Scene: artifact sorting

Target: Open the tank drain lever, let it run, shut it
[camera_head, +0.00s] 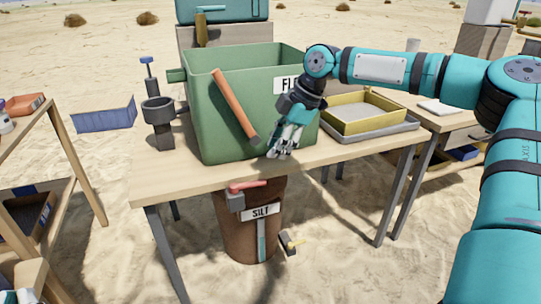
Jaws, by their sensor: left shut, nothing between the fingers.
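A green tank (222,129) stands on the wooden table (165,184), with a partly covered white label on its front. A valve with a red lever (248,187) sits below the table's front edge, above a brown bucket (234,228) labelled SILT. The red lever lies roughly level, pointing right. My right gripper (282,153) hangs at the tank's front right corner, above and to the right of the red lever and apart from it. Its fingers point down, and their gap is hard to judge. I do not make out my left gripper.
An orange-handled bar (235,104) slants across the tank's front. A yellow tray (362,117) sits on a grey tray to the right. A dark grey cup-topped stand (160,122) stands left of the tank. A small grey-and-yellow object (287,242) lies beside the bucket. Sand around the bucket is mostly clear.

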